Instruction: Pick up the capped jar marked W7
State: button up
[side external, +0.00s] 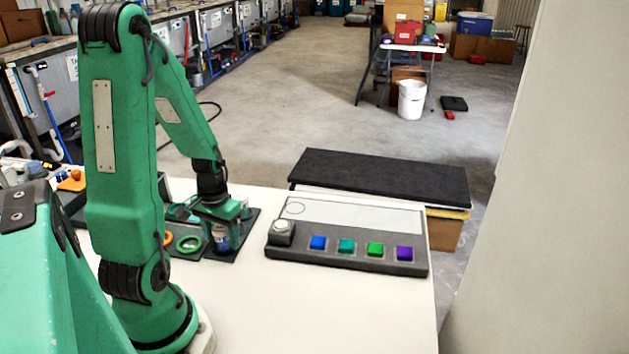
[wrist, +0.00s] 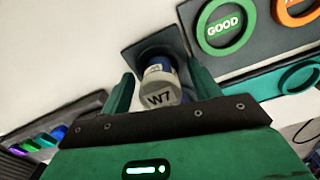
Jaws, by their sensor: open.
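The capped jar marked W7 (wrist: 160,88) shows in the wrist view, with "W7" on its grey cap and blue and white on its side. It stands on a dark square pad (wrist: 141,55). In the side view the jar (side external: 221,238) is upright below my gripper (side external: 222,217), its top hidden by the gripper. My gripper also shows in the wrist view (wrist: 163,80), open, with one finger on each side of the jar. I see a gap at the left finger; contact at the right is unclear.
A green ring marked GOOD (wrist: 223,27) and an orange ring (wrist: 298,10) lie on a grey board beside the pad. A panel with several coloured buttons (side external: 346,245) stands to the right in the side view. The white table's front area (side external: 300,310) is clear.

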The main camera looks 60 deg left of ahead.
aim_at(221, 228)
dwell(0.4)
jog(key=c, duration=1.1)
jog(key=shift+r, duration=0.25)
jog(key=shift+r, duration=0.8)
jog(key=shift+w+d+r, duration=0.1)
jog(key=shift+d+r, duration=0.1)
jog(key=shift+r, duration=1)
jog(key=w+d+r, duration=0.1)
jog(key=d+r, duration=0.1)
jog(key=d, duration=0.1)
jog(key=w+d+r, duration=0.1)
jog(key=d+r, duration=0.1)
jog(key=d, duration=0.2)
jog(key=w+d+r, duration=0.1)
jog(key=d+r, duration=0.1)
jog(key=d, duration=0.2)
jog(key=shift+r, duration=0.3)
